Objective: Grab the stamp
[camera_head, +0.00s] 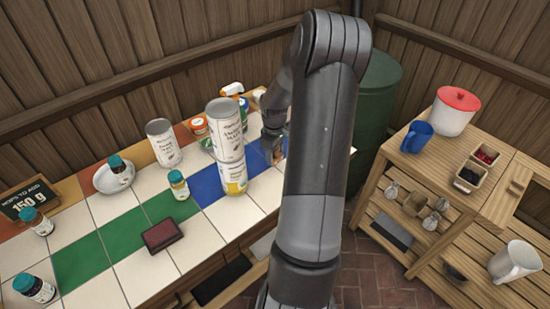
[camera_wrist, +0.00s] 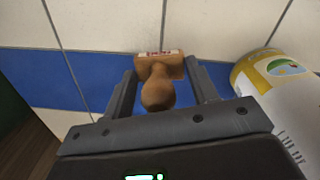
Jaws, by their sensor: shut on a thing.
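The wooden stamp (camera_wrist: 158,92) shows in the wrist view, with a round knob handle toward me and a rectangular head with a pale printed edge beyond it. My gripper (camera_wrist: 160,76) has a finger on each side of the stamp and is shut on it. Behind it are blue and white counter tiles; I cannot tell whether the stamp touches them. In the head view my gripper (camera_head: 272,146) is over the right end of the tiled counter, partly behind my arm, and the stamp is not clearly seen there.
Stacked cans (camera_head: 226,140) stand left of my gripper; a white can with a yellow band (camera_wrist: 285,90) is close at right in the wrist view. A dark red box (camera_head: 162,235) and several bottles are on the counter (camera_head: 150,278). A wooden shelf unit (camera_head: 420,166) stands right.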

